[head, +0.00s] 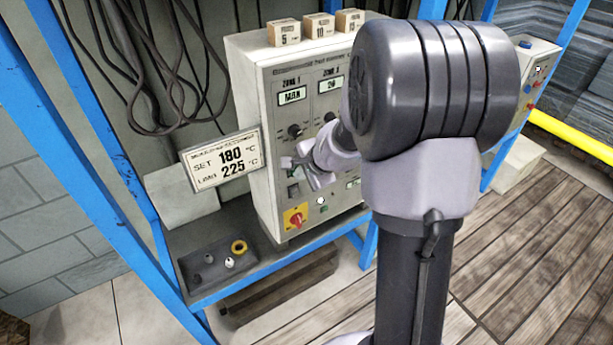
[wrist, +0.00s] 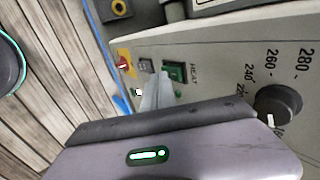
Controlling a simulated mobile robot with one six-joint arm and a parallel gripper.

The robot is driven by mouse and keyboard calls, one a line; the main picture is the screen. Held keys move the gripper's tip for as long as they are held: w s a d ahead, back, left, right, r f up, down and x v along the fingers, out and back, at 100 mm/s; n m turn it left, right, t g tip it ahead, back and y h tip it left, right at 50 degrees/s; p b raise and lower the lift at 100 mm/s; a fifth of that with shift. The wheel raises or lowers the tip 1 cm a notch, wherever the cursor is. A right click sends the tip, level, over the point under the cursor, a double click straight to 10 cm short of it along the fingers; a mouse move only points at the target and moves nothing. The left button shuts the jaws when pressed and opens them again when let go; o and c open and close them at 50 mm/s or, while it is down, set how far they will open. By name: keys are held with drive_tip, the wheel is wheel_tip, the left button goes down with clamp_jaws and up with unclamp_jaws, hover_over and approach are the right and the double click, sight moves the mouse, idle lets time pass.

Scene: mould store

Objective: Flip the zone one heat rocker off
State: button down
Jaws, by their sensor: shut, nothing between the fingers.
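The grey control box (head: 266,100) has a column marked ZONE 1 on its left. In the wrist view a green rocker (wrist: 175,72) labelled HEAT sits between a black dial knob (wrist: 277,104) and a grey rocker (wrist: 145,65). My gripper (head: 290,163) is shut and empty in front of the lower zone one column; it also shows in the wrist view (wrist: 157,88). Its tips overlap the area beside the green rocker. I cannot tell whether they touch the panel. In the head view my gripper partly covers this area, so the rocker's tilt is unclear.
A red rotary switch on a yellow plate (head: 297,217) is low on the box. A sign (head: 222,160) reads SET 180, LIMIT 225. A dark tray (head: 219,269) with small parts sits on the shelf. Blue frame posts (head: 97,130) and hanging cables (head: 135,60) are at left.

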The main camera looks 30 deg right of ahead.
drive_tip(key=shift+f, duration=0.1)
drive_tip(key=f+b, duration=0.1)
drive_tip(key=b, duration=0.3)
drive_tip(key=shift+w+f+t+b, duration=0.1)
drive_tip(key=shift+w+t+b, duration=0.1)
drive_tip(key=shift+t+b, duration=0.1)
wheel_tip(320, 180, up, 3)
drive_tip(key=p, duration=0.3)
drive_tip(key=shift+f, duration=0.1)
drive_tip(key=shift+s+d, duration=0.1)
